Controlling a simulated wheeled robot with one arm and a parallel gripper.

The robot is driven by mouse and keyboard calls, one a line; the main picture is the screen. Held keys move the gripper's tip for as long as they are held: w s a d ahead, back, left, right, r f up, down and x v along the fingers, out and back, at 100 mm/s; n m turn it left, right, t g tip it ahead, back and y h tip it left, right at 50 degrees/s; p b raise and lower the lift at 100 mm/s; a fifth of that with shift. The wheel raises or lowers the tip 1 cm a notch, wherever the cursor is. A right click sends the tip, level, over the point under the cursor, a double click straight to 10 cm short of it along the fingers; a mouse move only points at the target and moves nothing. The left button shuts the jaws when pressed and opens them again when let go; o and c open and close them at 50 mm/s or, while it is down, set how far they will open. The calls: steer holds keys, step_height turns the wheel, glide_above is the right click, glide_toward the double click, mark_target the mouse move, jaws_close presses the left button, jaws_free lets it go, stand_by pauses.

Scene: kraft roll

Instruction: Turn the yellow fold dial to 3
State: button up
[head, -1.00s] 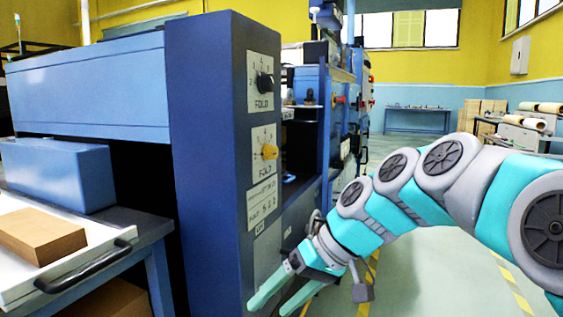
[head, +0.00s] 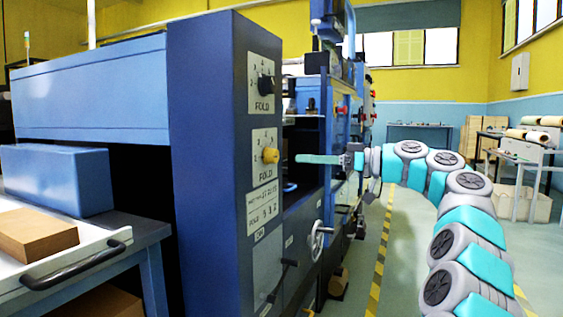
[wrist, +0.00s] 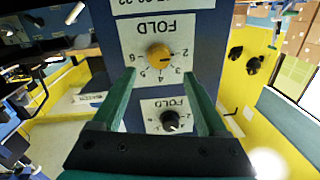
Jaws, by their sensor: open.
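The yellow fold dial (head: 270,155) sits on a white number plate on the narrow face of the blue machine column. It also shows upside down in the wrist view (wrist: 160,52), with numbers up to 6 around it. Its exact setting is too small to read surely. My gripper (head: 299,158) is level with the dial, just to its right in the head view, pointing at it with a gap. In the wrist view the open green fingers (wrist: 160,73) stand on either side of the dial's plate, with nothing between them.
A black fold dial (head: 266,85) is on a plate above the yellow one. A printed label (head: 262,205) is below it. A lever (head: 280,278) and a handwheel (head: 318,238) stick out lower down. The aisle floor to the right is open.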

mark_target(277, 157)
steer(key=shift+x, duration=3.85)
jaws_close()
